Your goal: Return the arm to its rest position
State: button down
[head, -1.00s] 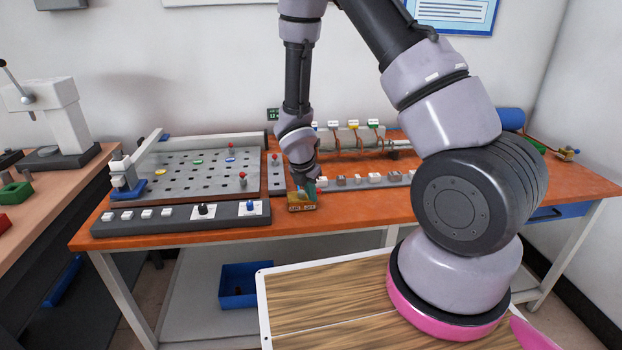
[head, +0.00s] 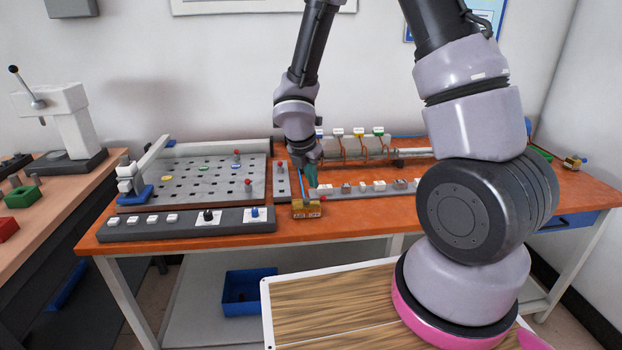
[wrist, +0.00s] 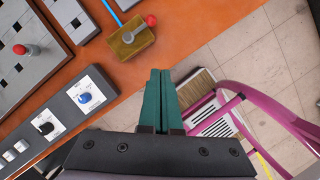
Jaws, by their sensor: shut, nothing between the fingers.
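My gripper (head: 311,178) hangs above the orange bench, over the brass block with a lever (head: 307,208). In the wrist view its two green fingers (wrist: 160,85) lie side by side, shut and empty. The brass block also shows in the wrist view (wrist: 133,38), just beyond the fingertips and apart from them.
A perforated plate (head: 190,180) with red-topped pegs lies left of the block, behind a control strip with knobs (head: 165,224). A row of small blocks (head: 362,187) lies to the right. A side bench (head: 60,190) holds a lever press (head: 62,120). A blue bin (head: 250,290) sits below.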

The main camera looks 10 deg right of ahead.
jog(key=s+d+r+m, duration=0.1)
jog(key=d+r+m, duration=0.2)
jog(key=r+m, duration=0.25)
jog(key=s+d+r+m+t, duration=0.1)
jog(key=s+d+r+m, duration=0.15)
jog(key=r+m, duration=0.35)
jog(key=s+d+r+m, duration=0.1)
jog(key=d+r+m, duration=0.25)
jog(key=r, duration=0.35)
jog(key=s+r+m+t+y, duration=0.3)
jog(key=s+r+m+y, duration=0.1)
jog(key=s+r+m, duration=0.8)
notch_tip(320, 180, up, 2)
jog(key=m, duration=0.4)
jog(key=shift+s+t+y, duration=0.3)
jog(key=shift+s, duration=0.05)
